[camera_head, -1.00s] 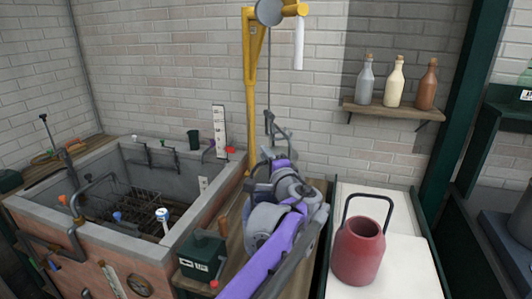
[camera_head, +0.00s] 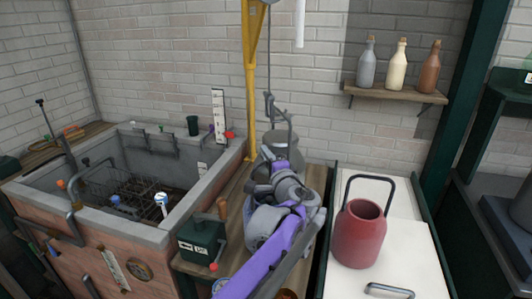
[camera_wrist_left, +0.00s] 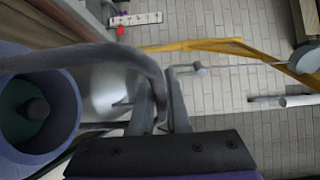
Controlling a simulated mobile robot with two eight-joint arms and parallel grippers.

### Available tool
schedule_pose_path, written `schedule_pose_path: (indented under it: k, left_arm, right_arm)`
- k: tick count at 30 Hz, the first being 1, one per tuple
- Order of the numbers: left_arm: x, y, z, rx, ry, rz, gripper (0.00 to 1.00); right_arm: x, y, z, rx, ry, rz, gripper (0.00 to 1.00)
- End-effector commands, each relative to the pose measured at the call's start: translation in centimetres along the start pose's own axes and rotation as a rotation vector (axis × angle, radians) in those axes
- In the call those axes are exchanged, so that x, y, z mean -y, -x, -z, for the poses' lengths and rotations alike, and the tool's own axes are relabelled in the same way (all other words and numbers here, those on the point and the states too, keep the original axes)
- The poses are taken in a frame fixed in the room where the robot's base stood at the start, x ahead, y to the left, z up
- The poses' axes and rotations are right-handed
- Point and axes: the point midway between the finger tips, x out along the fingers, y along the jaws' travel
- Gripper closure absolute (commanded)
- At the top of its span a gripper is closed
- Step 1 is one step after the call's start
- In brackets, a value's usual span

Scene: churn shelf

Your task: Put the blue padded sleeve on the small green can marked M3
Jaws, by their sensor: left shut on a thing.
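My left gripper (camera_head: 272,163) is shut above the wooden bench, near the grey vessel by the wall. In the left wrist view its fingers (camera_wrist_left: 165,112) close on a grey curved handle (camera_wrist_left: 110,55). The handle arches over a round blue rim at the left edge, which looks like the blue padded sleeve (camera_wrist_left: 66,125). A dark green round surface, perhaps the small green can (camera_wrist_left: 15,92), shows inside the rim with a dark centre. I cannot tell how deep it sits. No M3 mark is readable. In the head view my arm seems to hide both. My right gripper is out of view.
A hoist hook hangs from the yellow crane (camera_head: 251,100) near my gripper. A grey vessel (camera_head: 298,146) stands behind it. The brick tank (camera_head: 125,232) and a green box (camera_head: 198,242) are left. A red can (camera_head: 358,238) stands on the white top at right.

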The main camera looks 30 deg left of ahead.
Motion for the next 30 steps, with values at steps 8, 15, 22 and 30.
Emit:
schedule_pose_path:
  k: [8,15,22,30]
  left_arm:
    - [-1.0,0.0,0.0,0.0,0.0,0.0,1.0]
    - [-1.0,0.0,0.0,0.0,0.0,0.001,1.0]
    - [-1.7,0.0,0.0,0.0,0.0,0.0,1.0]
    - [-3.4,0.0,0.0,0.0,-0.001,0.0,1.0]
  right_arm:
    - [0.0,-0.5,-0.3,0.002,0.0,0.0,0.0]
    - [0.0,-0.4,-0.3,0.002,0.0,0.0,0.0]
    - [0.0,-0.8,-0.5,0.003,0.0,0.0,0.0]
    - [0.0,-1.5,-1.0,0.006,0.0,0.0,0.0]
